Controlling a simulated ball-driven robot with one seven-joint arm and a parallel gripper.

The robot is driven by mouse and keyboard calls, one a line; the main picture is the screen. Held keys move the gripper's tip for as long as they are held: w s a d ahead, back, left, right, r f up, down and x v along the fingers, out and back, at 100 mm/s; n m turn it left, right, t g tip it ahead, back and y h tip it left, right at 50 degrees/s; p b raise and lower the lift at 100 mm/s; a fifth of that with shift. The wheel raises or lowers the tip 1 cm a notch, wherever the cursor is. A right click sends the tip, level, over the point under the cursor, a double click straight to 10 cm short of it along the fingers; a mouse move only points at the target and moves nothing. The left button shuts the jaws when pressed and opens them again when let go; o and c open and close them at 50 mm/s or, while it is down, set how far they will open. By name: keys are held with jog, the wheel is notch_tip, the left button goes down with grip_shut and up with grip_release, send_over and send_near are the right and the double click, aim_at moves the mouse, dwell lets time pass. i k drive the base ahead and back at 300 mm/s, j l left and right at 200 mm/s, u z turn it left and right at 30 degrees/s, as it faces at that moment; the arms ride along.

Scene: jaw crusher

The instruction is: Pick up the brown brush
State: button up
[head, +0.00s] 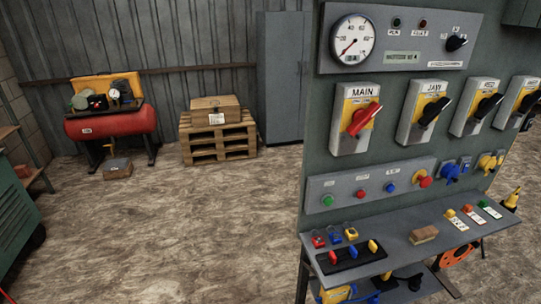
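A small brown block-shaped thing, which looks like the brown brush (424,235), lies on the grey shelf (400,251) below the control panel. It sits right of the middle of the shelf, with clear surface around it and nothing on top of it. At this size I cannot make out its bristles clearly. My gripper is not in view.
Left of the brush are padlocks (335,235) and a black tray (350,255) with coloured pieces. Tags (456,220) lie to its right. Button boxes and switches (357,117) are above the shelf. A red compressor (112,122) and pallets (217,142) stand behind open floor.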

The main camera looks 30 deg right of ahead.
aim_at(425, 234)
jog(key=z, duration=1.4)
